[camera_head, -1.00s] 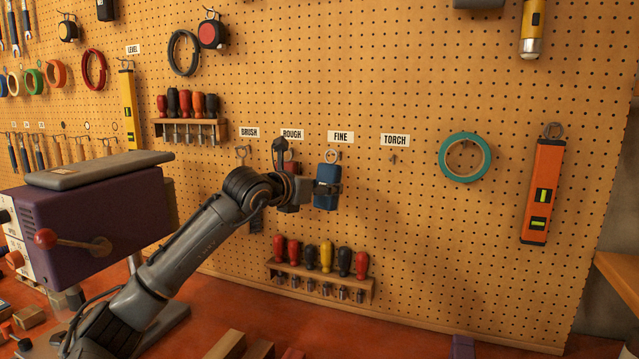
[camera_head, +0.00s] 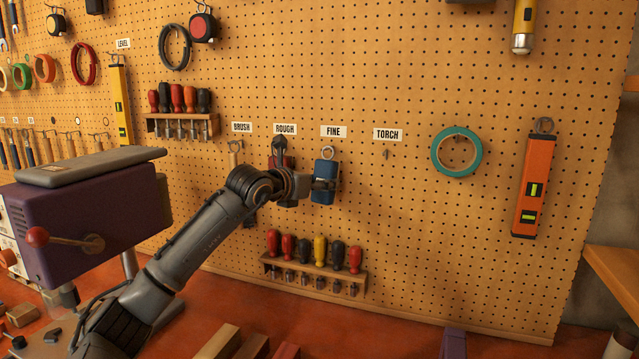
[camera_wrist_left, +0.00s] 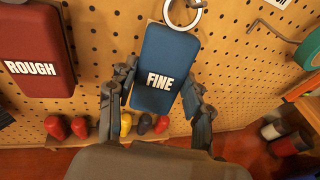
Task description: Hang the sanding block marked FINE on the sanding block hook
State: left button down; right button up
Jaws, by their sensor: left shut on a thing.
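The blue sanding block marked FINE (camera_head: 325,190) hangs upright in front of the pegboard, just below the FINE label (camera_head: 333,131). My left gripper (camera_head: 324,185) is shut on it. In the left wrist view the FINE block (camera_wrist_left: 165,62) sits between the two fingers of my left gripper (camera_wrist_left: 158,105). A metal ring (camera_wrist_left: 184,14) shows at its top edge, cut off by the frame. The sanding block hook under the FINE label cannot be made out, and I cannot tell whether the ring is around it. My right gripper is not in view.
The red ROUGH block (camera_wrist_left: 35,62) hangs close on the left, partly behind my arm in the head view. A bare hook (camera_head: 386,154) is under the TORCH label (camera_head: 388,135). A screwdriver rack (camera_head: 315,278) is below. Green tape (camera_head: 457,152) hangs further right.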

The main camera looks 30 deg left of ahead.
pick_arm(q)
jog(key=c, duration=0.5)
grip_release()
jog(key=shift+s, duration=0.1)
jog(key=v, duration=1.2)
jog(key=shift+d, duration=0.15)
